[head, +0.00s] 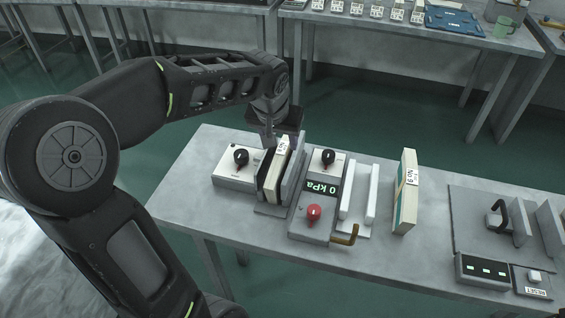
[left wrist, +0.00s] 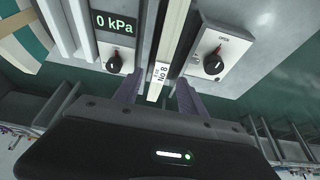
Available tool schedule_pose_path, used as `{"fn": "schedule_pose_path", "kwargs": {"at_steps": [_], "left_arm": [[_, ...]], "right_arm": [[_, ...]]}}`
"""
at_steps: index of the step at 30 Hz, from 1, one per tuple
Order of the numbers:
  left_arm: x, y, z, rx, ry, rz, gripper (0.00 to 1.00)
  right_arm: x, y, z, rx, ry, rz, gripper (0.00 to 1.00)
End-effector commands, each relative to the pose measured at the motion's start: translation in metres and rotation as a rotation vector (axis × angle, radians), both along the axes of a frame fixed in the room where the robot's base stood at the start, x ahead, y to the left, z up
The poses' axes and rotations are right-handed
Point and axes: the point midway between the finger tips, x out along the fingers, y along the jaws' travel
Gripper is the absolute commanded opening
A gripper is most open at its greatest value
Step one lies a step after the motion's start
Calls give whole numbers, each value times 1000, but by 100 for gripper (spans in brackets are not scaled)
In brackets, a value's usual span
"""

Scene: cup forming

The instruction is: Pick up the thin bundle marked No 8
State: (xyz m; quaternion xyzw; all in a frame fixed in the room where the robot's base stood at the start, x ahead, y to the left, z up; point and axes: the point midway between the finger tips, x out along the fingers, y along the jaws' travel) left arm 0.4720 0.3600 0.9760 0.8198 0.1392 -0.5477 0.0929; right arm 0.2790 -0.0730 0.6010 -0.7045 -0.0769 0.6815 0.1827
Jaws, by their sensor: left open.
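The thin bundle marked No 8 (head: 277,172) is cream and stands upright in a slotted grey holder (head: 275,209), between a dark plate on its left and a grey plate on its right. My left gripper (head: 270,141) is above its far end. In the left wrist view the bundle's label (left wrist: 161,74) shows between my two open fingers (left wrist: 157,95). The fingers are apart from each other, one on each side of the bundle; I cannot tell whether they touch it. My right gripper is not in view.
A second bundle marked No 9 (head: 405,192) stands to the right. A control box with a red knob (head: 314,214) and a 0 kPa display (head: 321,188) is beside the holder. A white knob box (head: 236,168) stands left. A reset button (head: 534,276) is at far right.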

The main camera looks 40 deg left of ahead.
Motion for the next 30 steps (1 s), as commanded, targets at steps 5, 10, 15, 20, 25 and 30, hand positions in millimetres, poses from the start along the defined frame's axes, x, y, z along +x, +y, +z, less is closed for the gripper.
{"fn": "schedule_pose_path", "kwargs": {"at_steps": [5, 10, 15, 20, 25, 30], "left_arm": [[9, 4, -24, 0, 4, -1, 48], [13, 5, -32, 0, 0, 0, 48], [13, 5, -31, 0, 0, 0, 48], [12, 5, -31, 0, 0, 0, 48], [12, 5, -31, 0, 0, 0, 48], [12, 5, -31, 0, 0, 0, 37]], "right_arm": [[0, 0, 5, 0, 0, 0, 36], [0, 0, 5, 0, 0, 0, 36], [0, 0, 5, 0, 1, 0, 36], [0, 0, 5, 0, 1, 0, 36], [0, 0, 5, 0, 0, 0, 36], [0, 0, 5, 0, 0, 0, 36]]}}
